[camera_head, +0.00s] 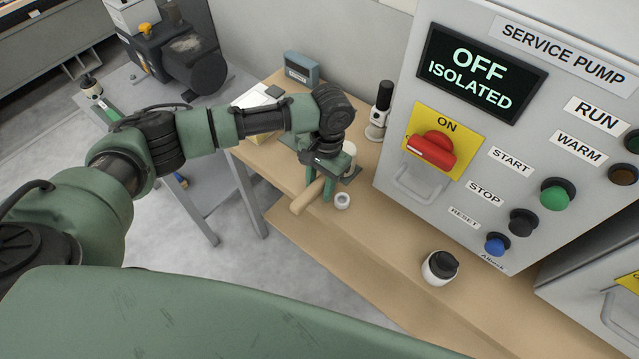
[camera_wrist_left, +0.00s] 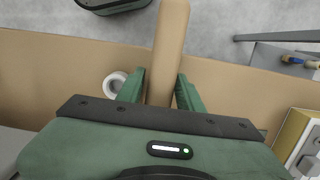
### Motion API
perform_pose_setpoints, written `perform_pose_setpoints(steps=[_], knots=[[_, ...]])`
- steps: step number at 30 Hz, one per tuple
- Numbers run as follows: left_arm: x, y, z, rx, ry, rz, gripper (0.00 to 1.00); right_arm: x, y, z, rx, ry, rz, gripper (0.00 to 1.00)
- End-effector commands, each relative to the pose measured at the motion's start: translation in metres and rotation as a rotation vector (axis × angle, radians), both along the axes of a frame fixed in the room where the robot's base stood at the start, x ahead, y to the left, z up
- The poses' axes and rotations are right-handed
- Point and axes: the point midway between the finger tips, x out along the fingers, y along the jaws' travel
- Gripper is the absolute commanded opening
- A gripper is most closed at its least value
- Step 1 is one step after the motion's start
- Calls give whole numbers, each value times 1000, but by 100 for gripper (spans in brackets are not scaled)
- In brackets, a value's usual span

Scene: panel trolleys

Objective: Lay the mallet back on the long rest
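The mallet's tan wooden handle (camera_head: 306,198) shows at the bench below my left gripper (camera_head: 326,188). In the left wrist view the handle (camera_wrist_left: 169,45) runs between the two green fingers of my left gripper (camera_wrist_left: 162,84), with little or no gap at its sides, and reaches out past the bench edge over the floor. The fingers look shut on it. The mallet's head is hidden or not clear behind the gripper. I cannot make out the long rest. My right gripper is not in view.
A white ring (camera_head: 342,200) lies beside the gripper. A black-and-white tool (camera_head: 379,112) stands behind it, a grey-blue box (camera_head: 300,68) at the bench's back. A dark-lidded cup (camera_head: 440,267) stands farther right. The pump panel (camera_head: 393,175) rises at right. Bench between is clear.

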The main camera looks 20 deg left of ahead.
Motion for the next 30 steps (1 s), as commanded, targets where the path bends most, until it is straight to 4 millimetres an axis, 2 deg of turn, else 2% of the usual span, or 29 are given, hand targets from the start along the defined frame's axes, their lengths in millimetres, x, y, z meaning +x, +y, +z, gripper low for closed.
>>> perform_pose_setpoints(steps=[11, 14, 24, 30], knots=[[1, 0, 6, 0, -1, -1, 36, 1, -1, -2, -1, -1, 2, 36], [3, -1, 18, -2, -2, -1, 36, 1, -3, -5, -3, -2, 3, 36], [13, -5, 89, -1, -3, -1, 36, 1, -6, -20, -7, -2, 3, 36], [16, -6, 115, -2, -2, 0, 36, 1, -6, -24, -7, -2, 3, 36]])
